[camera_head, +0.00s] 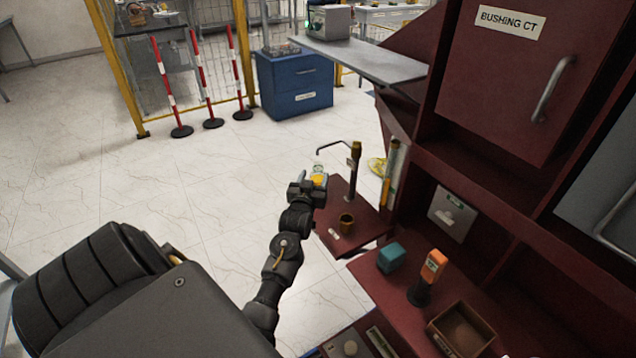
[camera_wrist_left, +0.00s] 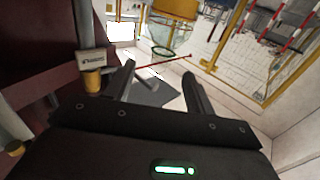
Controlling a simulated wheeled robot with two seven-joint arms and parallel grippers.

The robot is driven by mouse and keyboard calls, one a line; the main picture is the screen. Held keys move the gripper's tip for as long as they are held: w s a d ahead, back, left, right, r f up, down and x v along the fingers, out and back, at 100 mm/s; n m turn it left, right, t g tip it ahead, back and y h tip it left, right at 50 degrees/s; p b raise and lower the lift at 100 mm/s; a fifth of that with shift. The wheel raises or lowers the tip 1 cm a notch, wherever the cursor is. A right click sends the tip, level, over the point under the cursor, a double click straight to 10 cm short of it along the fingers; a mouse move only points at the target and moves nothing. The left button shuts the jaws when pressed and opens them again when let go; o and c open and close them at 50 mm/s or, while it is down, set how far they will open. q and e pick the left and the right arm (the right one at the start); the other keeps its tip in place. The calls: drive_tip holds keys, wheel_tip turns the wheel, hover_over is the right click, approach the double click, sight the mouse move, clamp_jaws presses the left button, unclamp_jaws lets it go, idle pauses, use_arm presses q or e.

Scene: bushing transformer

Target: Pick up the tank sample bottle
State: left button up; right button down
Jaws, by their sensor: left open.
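A small clear bottle with a yellow band (camera_head: 319,180) shows at the left edge of the dark red shelf, just beyond my left gripper (camera_head: 306,188). I take it to be the tank sample bottle; its lower part is hidden by the gripper. In the left wrist view, my left gripper (camera_wrist_left: 158,78) has its two fingers spread apart. My right gripper is not in view.
A post with a thin bent pipe (camera_head: 354,172) stands on the shelf (camera_head: 362,232), close right of the bottle. A teal box (camera_head: 390,257), an orange-topped device (camera_head: 430,268) and a brown tray (camera_head: 436,324) are right. Floor left is clear.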

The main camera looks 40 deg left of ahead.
sight(319, 163)
use_arm(q)
drive_tip(key=x, duration=0.3)
drive_tip(key=shift+w, duration=0.1)
drive_tip(key=shift+p+x, duration=0.4)
drive_tip(key=shift+x, duration=2.3)
drive_tip(key=shift+a+f, duration=0.1)
clamp_jaws()
